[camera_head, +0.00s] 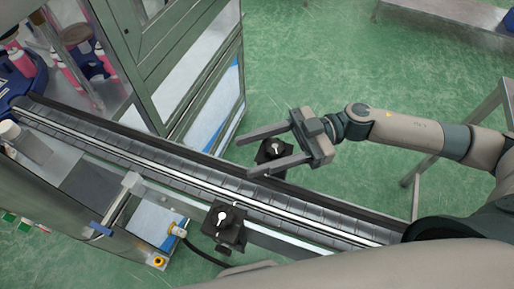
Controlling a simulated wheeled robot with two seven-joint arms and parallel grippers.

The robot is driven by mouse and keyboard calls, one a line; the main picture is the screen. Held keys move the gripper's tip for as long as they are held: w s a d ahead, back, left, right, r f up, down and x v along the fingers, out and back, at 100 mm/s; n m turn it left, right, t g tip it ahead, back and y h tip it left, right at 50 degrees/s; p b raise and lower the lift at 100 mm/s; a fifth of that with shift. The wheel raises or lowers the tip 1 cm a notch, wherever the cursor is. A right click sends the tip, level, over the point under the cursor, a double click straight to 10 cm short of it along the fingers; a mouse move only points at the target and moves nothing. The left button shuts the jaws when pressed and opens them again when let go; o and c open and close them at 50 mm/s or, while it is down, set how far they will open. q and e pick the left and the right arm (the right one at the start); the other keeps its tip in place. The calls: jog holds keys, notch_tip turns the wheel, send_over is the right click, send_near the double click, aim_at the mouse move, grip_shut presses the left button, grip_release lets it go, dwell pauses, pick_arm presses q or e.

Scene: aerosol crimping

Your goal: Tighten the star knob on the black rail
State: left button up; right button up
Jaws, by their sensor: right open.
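Two black blocks with dark knobs and white pointer marks sit along the conveyor. The far black block with its knob (275,148) is at the black rail (325,199) on the conveyor's far side. The near black block with its knob (223,217) is on the conveyor's near side. I cannot make out a star shape on either knob. My right gripper (245,157) is open, its two long fingers pointing left. In the picture the far knob lies between the fingers; I cannot tell the height gap, and contact is not visible. My left gripper is not in view.
The slatted conveyor (170,168) runs from upper left to lower right. A glass-doored machine cabinet (175,55) stands behind it at the left. A metal table (450,12) is at the top right. Green floor (320,60) is open behind the gripper.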

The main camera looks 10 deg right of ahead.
jog(key=c, duration=1)
jog(key=shift+c, duration=0.2)
jog(key=shift+w+r+m+t+p, duration=0.2)
jog(key=shift+m+t+p, duration=0.5)
jog(key=shift+t+p, duration=0.4)
jog(key=shift+w+d+f+m+t+h+p, duration=0.1)
jog(key=shift+w+m+t+h+p, duration=0.15)
jog(key=shift+m+t+p, duration=0.7)
jog(key=shift+w+a+m+t+h+p, duration=0.1)
jog(key=shift+w+m+t+h+p, duration=0.15)
jog(key=shift+m+t, duration=0.75)
jog(key=shift+w+d+f+m+t+h+p, duration=0.1)
jog(key=shift+w+m+t+p, duration=0.35)
jog(key=shift+t, duration=1.1)
jog(key=shift+s, duration=0.1)
